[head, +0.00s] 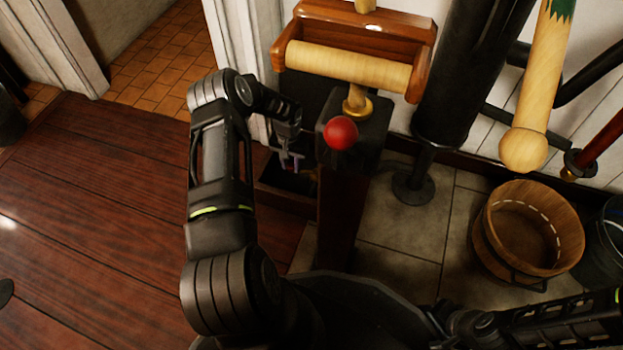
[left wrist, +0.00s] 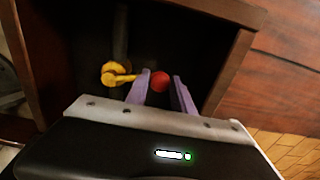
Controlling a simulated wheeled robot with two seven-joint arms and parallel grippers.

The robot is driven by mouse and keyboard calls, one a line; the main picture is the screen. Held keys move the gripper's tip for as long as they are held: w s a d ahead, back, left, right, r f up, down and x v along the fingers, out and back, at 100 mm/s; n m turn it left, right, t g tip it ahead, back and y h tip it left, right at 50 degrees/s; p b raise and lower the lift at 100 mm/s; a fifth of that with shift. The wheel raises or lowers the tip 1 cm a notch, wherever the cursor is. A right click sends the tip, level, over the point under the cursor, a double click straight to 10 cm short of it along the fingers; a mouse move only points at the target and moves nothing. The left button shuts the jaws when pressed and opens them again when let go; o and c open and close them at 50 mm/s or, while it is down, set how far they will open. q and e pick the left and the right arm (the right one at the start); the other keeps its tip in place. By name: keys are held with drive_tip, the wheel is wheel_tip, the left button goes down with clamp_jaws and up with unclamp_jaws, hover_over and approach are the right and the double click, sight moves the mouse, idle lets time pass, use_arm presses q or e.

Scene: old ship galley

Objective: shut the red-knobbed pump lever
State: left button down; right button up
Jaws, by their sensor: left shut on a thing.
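The red-knobbed pump lever shows in the left wrist view as a brass arm (left wrist: 118,77) with a small red knob (left wrist: 160,82) at its end. It sits inside a dark, open-fronted wooden box. My left gripper (left wrist: 162,77) has its purple fingers on both sides of the red knob and is shut on it. In the head view my left gripper (head: 291,164) reaches down at the low wooden box (head: 285,196), left of the post. The lever itself is mostly hidden there. My right gripper is not in view.
A larger red ball (head: 341,133) stands on the black-topped post (head: 365,150) just right of my left gripper. A wooden roller (head: 345,65) is above it. A black pipe (head: 465,70) and wooden bucket (head: 527,232) are to the right. The plank floor (head: 80,215) at left is clear.

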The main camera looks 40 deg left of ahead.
use_arm(q)
drive_tip(key=shift+d+f, duration=0.15)
drive_tip(key=shift+f, duration=0.1)
drive_tip(key=shift+w+a, duration=0.25)
drive_tip(key=shift+w, duration=0.4)
drive_tip(key=shift+w+a, duration=0.25)
drive_tip(key=shift+w, duration=0.35)
drive_tip(key=c, duration=0.9)
unclamp_jaws()
drive_tip(key=shift+d, duration=0.1)
drive_tip(key=shift+o, duration=0.3)
drive_tip(key=shift+w+d, duration=0.1)
drive_tip(key=shift+d, duration=0.1)
wheel_tip(320, 180, up, 11)
drive_tip(key=p, duration=0.7)
drive_tip(key=shift+s+a, duration=0.2)
drive_tip(key=shift+a, duration=0.2)
